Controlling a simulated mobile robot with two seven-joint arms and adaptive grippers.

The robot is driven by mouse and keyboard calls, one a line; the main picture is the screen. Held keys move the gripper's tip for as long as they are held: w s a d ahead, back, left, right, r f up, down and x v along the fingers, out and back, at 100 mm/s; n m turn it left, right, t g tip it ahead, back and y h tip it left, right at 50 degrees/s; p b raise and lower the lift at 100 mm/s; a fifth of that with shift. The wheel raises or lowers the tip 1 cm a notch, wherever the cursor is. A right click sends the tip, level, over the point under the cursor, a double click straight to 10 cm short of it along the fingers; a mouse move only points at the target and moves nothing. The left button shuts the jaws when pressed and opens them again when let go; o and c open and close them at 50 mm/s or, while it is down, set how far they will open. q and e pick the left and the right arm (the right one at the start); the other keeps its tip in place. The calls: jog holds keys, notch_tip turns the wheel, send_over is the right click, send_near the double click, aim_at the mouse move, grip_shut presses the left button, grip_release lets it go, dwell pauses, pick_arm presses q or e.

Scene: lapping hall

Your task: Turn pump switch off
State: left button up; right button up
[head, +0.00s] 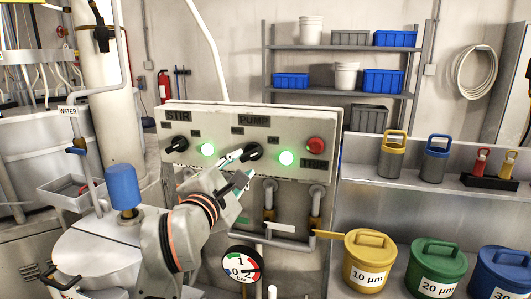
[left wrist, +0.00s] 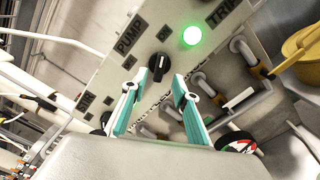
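The pump switch (head: 252,152) is a black rotary knob with a pale mark, below the PUMP label on the panel (head: 222,122). A lit green lamp (head: 286,158) is to its right. In the left wrist view the pump switch (left wrist: 160,65) lies just beyond the fingertips, roughly centred between them, with its green lamp (left wrist: 191,36) lit above right. My left gripper (head: 241,167) is open and empty at the panel, its fingers spread in the left wrist view (left wrist: 156,88). Contact with the knob cannot be told. My right gripper is not in view.
On the same panel are the STIR switch (head: 177,144), its lit green lamp (head: 207,150) and a red button (head: 315,144). Pipes (head: 291,240) and a gauge (head: 242,265) sit below. Yellow (head: 368,260) and green (head: 438,265) pots stand at right.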

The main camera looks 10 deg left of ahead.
aim_at(248, 157)
pick_arm(q)
jog(key=shift+w+p, duration=0.3)
jog(key=shift+w, duration=3.45)
grip_shut()
